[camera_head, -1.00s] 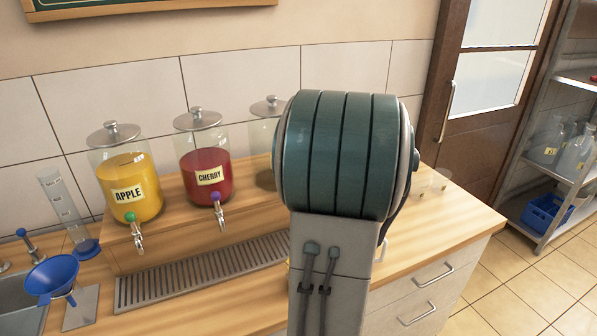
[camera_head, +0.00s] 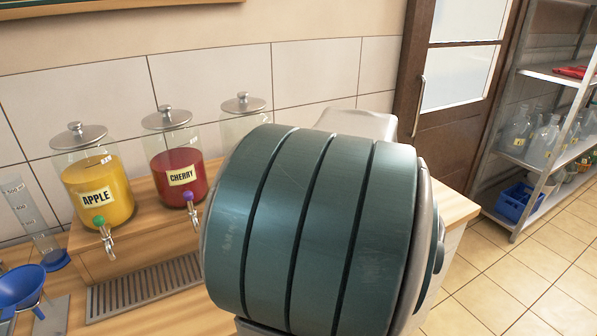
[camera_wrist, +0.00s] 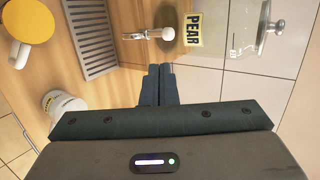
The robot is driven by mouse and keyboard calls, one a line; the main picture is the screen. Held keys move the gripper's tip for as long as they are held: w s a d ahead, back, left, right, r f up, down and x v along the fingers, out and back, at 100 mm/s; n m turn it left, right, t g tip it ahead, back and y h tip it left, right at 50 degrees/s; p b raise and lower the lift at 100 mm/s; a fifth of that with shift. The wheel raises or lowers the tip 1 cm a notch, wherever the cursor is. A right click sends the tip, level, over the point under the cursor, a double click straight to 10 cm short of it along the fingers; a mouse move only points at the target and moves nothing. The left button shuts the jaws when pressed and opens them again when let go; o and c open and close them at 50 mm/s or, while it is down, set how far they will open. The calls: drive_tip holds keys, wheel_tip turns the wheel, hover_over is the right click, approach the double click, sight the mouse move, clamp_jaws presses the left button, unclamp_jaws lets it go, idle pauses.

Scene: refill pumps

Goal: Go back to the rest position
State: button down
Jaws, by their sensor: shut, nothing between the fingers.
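My gripper (camera_wrist: 159,72) shows in the wrist view with its two dark fingers together, shut and empty. It is apart from the PEAR dispenser (camera_wrist: 247,30), a clear jar with a yellow label that lies beyond the fingertips to the upper right. The jar's metal tap (camera_wrist: 150,34) is just past the fingertips. In the head view my arm's large green link fills the middle and hides my gripper and most of the jar behind it.
The APPLE (camera_head: 95,190) and CHERRY (camera_head: 180,170) dispensers stand on a wooden step, with a drip grate (camera_head: 140,285) in front. A yellow-filled mug (camera_wrist: 27,25) and a white cup (camera_wrist: 62,104) stand on the counter. A blue funnel (camera_head: 20,285) is at left. Tiled floor (camera_head: 520,270) is clear at right.

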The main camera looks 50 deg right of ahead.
idle(0.3)
drive_tip(key=w+a+f+n+g+y, duration=0.15)
drive_tip(key=a+n, duration=0.25)
drive_tip(key=a, duration=0.5)
drive_tip(key=w+a+f+n+g+y, duration=0.1)
drive_tip(key=a+f+n+g+y, duration=0.2)
drive_tip(key=a, duration=0.7)
drive_tip(key=s+a+f+n+g+h, duration=0.1)
drive_tip(key=s+a+f+n, duration=0.1)
drive_tip(key=s+a+n, duration=0.3)
drive_tip(key=s+a+f+n+g+h, duration=0.2)
drive_tip(key=s+a+n, duration=0.2)
drive_tip(key=a+n, duration=0.4)
drive_tip(key=shift+s+a+f+n, duration=0.35)
drive_tip(key=shift+f+n, duration=0.05)
drive_tip(key=shift+n, duration=0.1)
